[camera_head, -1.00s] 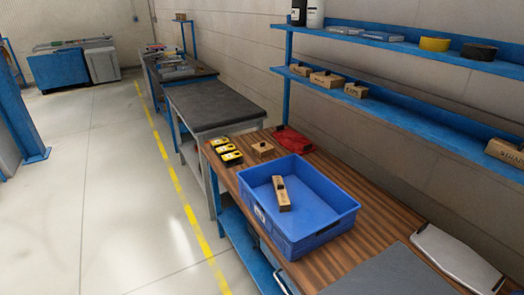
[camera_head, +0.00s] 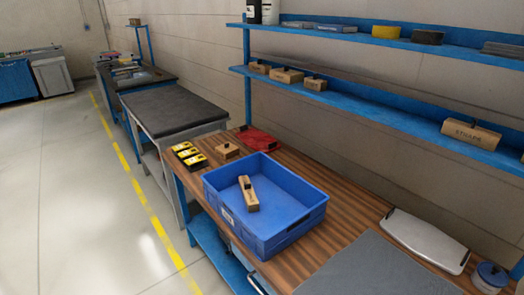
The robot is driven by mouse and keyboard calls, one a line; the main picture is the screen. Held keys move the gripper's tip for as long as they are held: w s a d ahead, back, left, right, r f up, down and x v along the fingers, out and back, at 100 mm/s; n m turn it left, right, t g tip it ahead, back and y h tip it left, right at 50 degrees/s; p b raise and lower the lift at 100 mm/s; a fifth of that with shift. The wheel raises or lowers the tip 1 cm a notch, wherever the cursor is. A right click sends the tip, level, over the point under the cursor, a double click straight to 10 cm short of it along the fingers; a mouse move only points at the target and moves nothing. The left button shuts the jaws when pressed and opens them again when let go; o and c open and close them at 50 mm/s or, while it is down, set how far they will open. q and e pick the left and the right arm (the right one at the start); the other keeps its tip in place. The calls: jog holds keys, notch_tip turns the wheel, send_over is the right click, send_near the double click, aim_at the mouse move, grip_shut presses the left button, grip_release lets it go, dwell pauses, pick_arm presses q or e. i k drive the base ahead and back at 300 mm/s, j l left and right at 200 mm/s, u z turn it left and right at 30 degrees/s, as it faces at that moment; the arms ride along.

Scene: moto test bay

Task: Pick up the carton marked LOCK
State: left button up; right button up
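Several brown cartons with black tops are in view, and I cannot read LOCK on any of them. One long carton (camera_head: 248,194) leans or lies inside the blue crate (camera_head: 293,231) on the wooden bench. A small carton (camera_head: 227,151) sits on the bench behind the crate. Three more stand on the lower blue shelf: a small one (camera_head: 260,68), a wider one (camera_head: 286,76) and another (camera_head: 315,84). A long carton (camera_head: 471,135) at the right of that shelf bears lettering that looks like STRAPS. Neither of my grippers is in view.
The wooden bench (camera_head: 345,212) also holds several yellow-black boxes (camera_head: 188,156), a red cloth-like item (camera_head: 257,138), a grey mat (camera_head: 375,270), a silver tray (camera_head: 427,240) and a blue-lidded jar (camera_head: 489,277). Open floor (camera_head: 80,220) lies to the left.

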aim_at(227, 151)
jog(key=i+j+z, duration=0.15)
jog(key=z, duration=0.2)
jog(key=i+j+z, duration=0.1)
jog(key=j+z, duration=0.6)
jog(key=i+j, duration=0.05)
